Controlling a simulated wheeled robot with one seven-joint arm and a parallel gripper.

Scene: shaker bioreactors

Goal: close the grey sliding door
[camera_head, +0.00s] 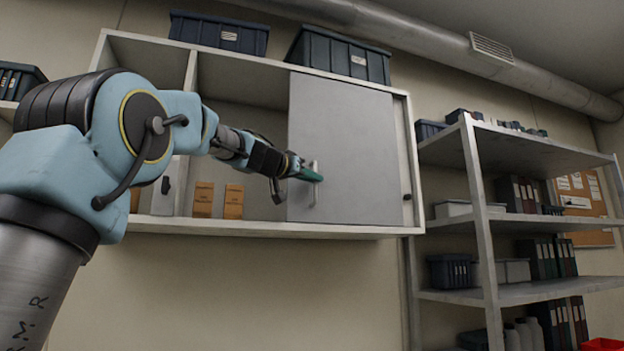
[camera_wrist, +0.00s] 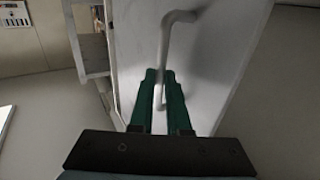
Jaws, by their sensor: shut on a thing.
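The grey sliding door (camera_head: 350,140) is a flat panel on a white wall cabinet (camera_head: 300,229) in the head view. It covers the right part of the cabinet, and the left and middle parts are open. A pale vertical bar handle (camera_head: 315,190) stands near the door's left edge. My gripper (camera_head: 308,174) has green fingers and is shut on this handle. In the wrist view the green fingers of my gripper (camera_wrist: 161,80) sit on both sides of the handle (camera_wrist: 166,42), with the door (camera_wrist: 205,70) behind. The fingers partly hide the handle's lower end.
Orange-brown boxes (camera_head: 234,202) stand on the cabinet's open floor. Dark bins (camera_head: 340,55) stand on top of it. Right of the cabinet is a metal shelf rack (camera_head: 482,220) with bins and binders. The wall below the cabinet is clear.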

